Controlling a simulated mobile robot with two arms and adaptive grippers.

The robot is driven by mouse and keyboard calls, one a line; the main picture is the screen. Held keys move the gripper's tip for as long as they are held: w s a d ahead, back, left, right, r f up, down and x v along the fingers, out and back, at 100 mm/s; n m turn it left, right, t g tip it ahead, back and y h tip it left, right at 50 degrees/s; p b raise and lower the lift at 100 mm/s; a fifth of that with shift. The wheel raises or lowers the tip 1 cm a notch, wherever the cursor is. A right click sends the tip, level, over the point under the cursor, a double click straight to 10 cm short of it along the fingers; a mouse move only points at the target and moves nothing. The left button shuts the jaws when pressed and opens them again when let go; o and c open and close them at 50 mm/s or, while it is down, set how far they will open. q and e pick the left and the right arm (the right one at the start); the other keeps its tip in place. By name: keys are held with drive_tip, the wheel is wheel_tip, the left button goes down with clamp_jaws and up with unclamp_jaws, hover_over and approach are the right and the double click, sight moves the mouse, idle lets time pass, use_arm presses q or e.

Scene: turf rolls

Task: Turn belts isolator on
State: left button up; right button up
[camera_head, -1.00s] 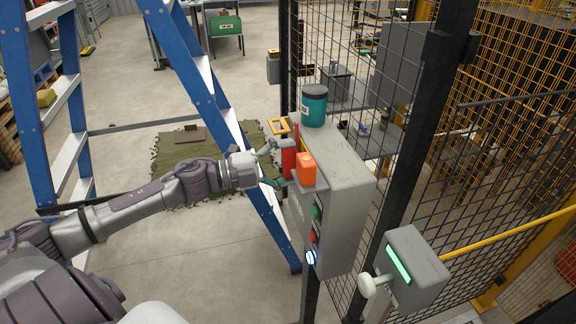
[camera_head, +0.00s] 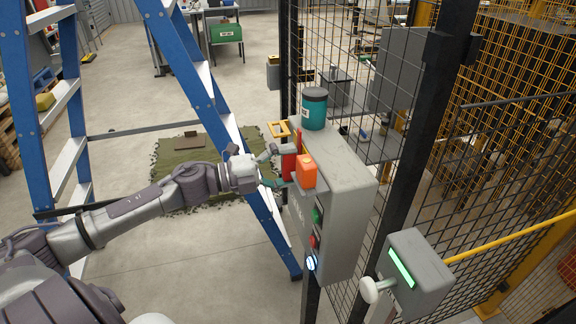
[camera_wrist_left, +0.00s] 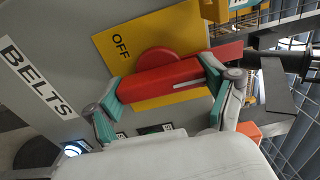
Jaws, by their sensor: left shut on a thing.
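The belts isolator is a red rotary handle (camera_wrist_left: 150,84) on a yellow plate (camera_wrist_left: 183,35) fixed to a grey box. The plate reads OFF beside the handle, and a label on the box reads BELTS (camera_wrist_left: 38,78). My left gripper (camera_wrist_left: 166,80) is shut on the red handle, with a teal-padded finger on each side. In the head view my left gripper (camera_head: 277,166) reaches the handle (camera_head: 289,163) from the left, at the near face of the grey box (camera_head: 345,190). The fingers partly hide the handle there. My right gripper is not in view.
An orange block (camera_head: 306,172) sits close beside the handle. A teal jar (camera_head: 314,108) stands on the box top. Green (camera_head: 317,215) and red (camera_head: 313,241) buttons sit below. A blue stepladder (camera_head: 190,65) stands behind my arm. Mesh fencing (camera_head: 440,150) is right.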

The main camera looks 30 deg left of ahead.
use_arm(q)
drive_tip(key=o, duration=1)
drive_tip(key=v, duration=1.2)
drive_tip(key=shift+a, duration=0.1)
